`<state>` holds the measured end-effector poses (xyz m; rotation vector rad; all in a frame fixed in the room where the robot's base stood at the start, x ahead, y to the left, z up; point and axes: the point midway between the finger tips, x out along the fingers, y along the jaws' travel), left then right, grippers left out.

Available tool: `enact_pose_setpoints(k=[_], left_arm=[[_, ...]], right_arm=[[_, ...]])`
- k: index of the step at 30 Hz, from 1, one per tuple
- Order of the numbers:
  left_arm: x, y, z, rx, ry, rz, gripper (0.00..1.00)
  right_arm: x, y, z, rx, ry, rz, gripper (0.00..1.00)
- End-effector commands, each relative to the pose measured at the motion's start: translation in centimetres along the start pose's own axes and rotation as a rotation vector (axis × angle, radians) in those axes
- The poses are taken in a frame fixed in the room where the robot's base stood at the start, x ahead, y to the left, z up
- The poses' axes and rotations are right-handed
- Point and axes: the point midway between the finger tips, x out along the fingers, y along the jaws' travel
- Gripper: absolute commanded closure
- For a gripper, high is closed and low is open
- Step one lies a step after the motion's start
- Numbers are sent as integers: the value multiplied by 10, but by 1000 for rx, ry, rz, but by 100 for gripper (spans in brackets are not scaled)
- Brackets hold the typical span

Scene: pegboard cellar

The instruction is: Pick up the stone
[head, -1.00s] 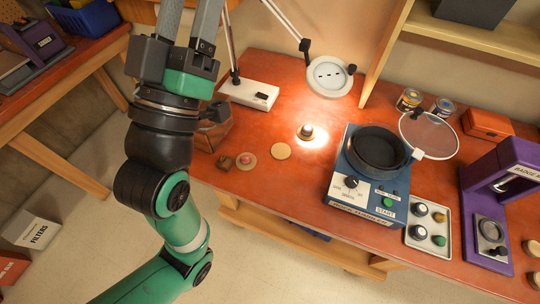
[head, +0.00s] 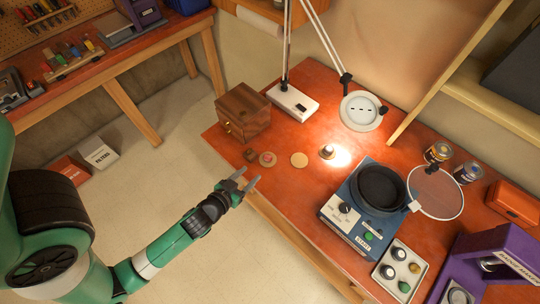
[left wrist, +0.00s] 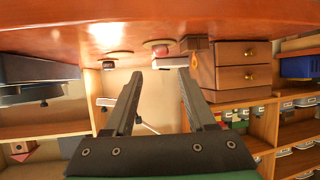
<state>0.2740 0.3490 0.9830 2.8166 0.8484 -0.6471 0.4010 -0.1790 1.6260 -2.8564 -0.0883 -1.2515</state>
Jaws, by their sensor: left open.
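A small pinkish-red stone (head: 267,157) sits on a round tan disc (head: 272,164) near the left front of the orange-red workbench (head: 300,210). It also shows in the left wrist view (left wrist: 160,48), beyond the gap between my fingers. My left gripper (head: 247,178) is open and empty near the bench's front edge, on the near side of the stone and apart from it. Its two fingers show in the left wrist view (left wrist: 160,73). A darker small object (head: 327,150) sits under the lamp's light; I cannot tell whether it is a stone. My right gripper is not in view.
A small brown block (head: 250,155) stands just left of the stone, before a wooden drawer box (head: 243,112). An empty tan disc (head: 299,160) lies to the right. A blue machine (head: 345,210) and a lamp (head: 360,110) stand farther right.

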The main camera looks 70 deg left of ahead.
Motion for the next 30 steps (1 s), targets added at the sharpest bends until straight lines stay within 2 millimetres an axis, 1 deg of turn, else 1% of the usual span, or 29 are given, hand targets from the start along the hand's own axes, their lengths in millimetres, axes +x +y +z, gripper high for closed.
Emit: enact_pose_setpoints(k=[3, 7, 9, 14, 15, 17, 21, 24, 30], left_arm=[[24, -1, -2, -2, 3, -3, 44], [47, 0, -1, -1, 2, -2, 44], [54, 0, -1, -1, 2, -1, 44], [58, 0, -1, 0, 2, 0, 44], [61, 0, -2, 0, 3, 0, 44], [69, -1, -2, -1, 2, -1, 44], [95, -1, -2, -1, 3, -1, 44], [106, -1, -2, 0, 1, -1, 44], [108, -1, -2, 1, 2, 0, 44]], right_arm=[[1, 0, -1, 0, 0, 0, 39], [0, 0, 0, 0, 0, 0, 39], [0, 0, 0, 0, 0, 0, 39], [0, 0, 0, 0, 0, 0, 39], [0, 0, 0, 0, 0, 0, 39], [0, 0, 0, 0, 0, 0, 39], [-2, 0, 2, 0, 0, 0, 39], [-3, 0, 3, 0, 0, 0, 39], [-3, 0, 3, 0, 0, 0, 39]])
